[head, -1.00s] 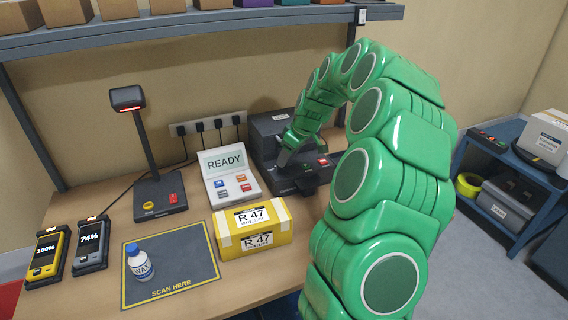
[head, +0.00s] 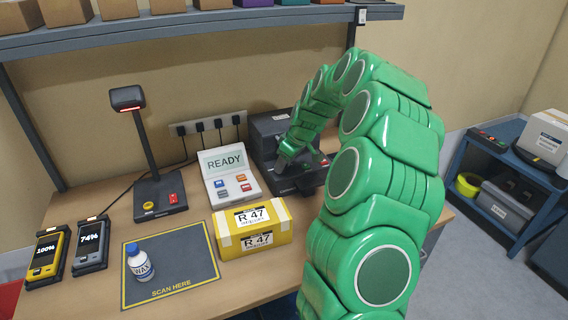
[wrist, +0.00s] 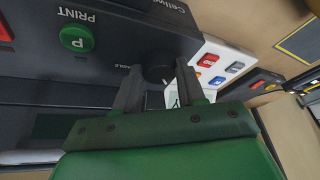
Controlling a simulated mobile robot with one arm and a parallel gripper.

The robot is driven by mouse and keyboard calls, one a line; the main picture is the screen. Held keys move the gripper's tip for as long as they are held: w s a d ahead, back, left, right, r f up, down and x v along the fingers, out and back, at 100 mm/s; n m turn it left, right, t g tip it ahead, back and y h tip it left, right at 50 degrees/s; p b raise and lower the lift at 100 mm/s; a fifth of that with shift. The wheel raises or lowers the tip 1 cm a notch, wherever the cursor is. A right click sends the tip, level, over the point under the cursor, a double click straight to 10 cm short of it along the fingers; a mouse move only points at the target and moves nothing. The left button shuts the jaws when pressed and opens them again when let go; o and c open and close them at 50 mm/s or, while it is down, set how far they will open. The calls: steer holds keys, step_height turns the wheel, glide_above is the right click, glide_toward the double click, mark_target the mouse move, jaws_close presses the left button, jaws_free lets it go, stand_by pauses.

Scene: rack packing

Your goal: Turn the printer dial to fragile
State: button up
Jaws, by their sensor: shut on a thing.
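The printer (head: 268,128) is a dark box at the back of the bench, right of the white READY panel. In the wrist view its dark front (wrist: 120,40) shows a green PRINT button (wrist: 76,38) and a dark round dial (wrist: 158,74). My gripper (wrist: 158,84) is at the dial, its two fingers shut on it from either side. Small lettering beside the dial is mostly hidden, and I cannot read the dial's setting. In the head view my gripper (head: 284,163) is over the printer's front, and my arm hides part of the printer.
A white panel (head: 222,163) reading READY stands left of the printer. A yellow box (head: 228,245) labelled R 47 lies in front. A scanner stand (head: 150,150), a wax bottle (head: 140,262) on the scan mat (head: 185,288) and two handheld devices are further left.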

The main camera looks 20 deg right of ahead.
steer(key=shift+s+m, duration=0.1)
steer(key=shift+m, duration=0.2)
steer(key=m, duration=0.1)
steer(key=m+h, duration=0.1)
steer(key=m, duration=0.1)
steer(key=shift+s+a+m+t, duration=0.1)
steer(key=shift+a+m+t, duration=0.05)
steer(key=shift+m+t, duration=0.2)
steer(key=m+h, duration=0.1)
steer(key=m, duration=0.1)
steer(key=m+h, duration=0.1)
steer(key=m, duration=0.1)
steer(key=shift+a+m+t, duration=0.1)
steer(key=shift+m+t, duration=0.15)
steer(key=m+h, duration=0.2)
steer(key=m, duration=0.3)
steer(key=shift+a, duration=0.15)
steer(key=shift+a+m+g+h, duration=0.1)
steer(key=shift+m+g+h, duration=0.3)
steer(key=shift+m, duration=0.65)
steer(key=shift+m+g+h, duration=0.3)
steer(key=shift+m+g, duration=0.1)
steer(key=shift+m, duration=0.65)
steer(key=shift+w, duration=0.2)
steer(key=o, duration=0.8)
steer(key=shift+c, duration=0.2)
steer(key=shift+r, duration=0.1)
